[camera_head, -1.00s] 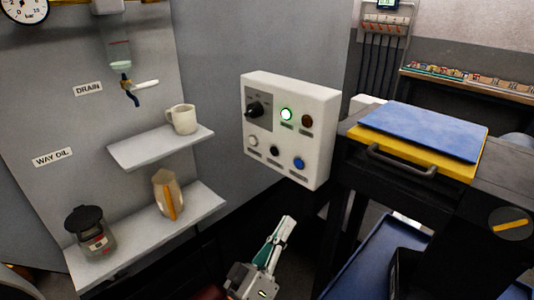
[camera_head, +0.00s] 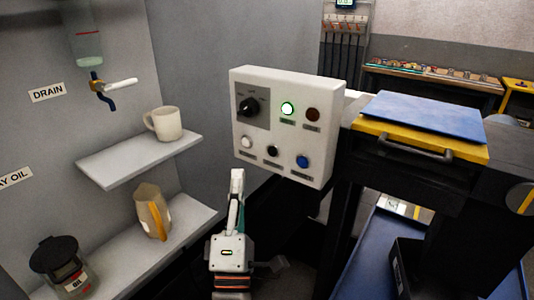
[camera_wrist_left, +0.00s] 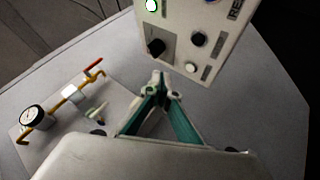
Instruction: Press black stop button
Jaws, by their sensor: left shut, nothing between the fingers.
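The white control panel (camera_head: 320,150) hangs on the grey wall. Its black button (camera_head: 272,151) is in the middle of the lower row, between a white button (camera_head: 246,142) and a blue button (camera_head: 303,161). My left gripper (camera_head: 237,175) is shut and empty, pointing up just below the panel's lower left corner, apart from the black button in the picture. In the left wrist view, the shut fingertips (camera_wrist_left: 160,80) appear below the panel, with the black button (camera_wrist_left: 199,39) up and to the right. My right gripper is not in view.
A black selector knob (camera_head: 248,107), a lit green button (camera_head: 288,108) and a dark red button (camera_head: 312,115) form the panel's upper row. Shelves on the left hold a mug (camera_head: 165,124), a tan jug (camera_head: 151,212) and an oil jar (camera_head: 62,267). A black cart (camera_head: 420,185) stands right.

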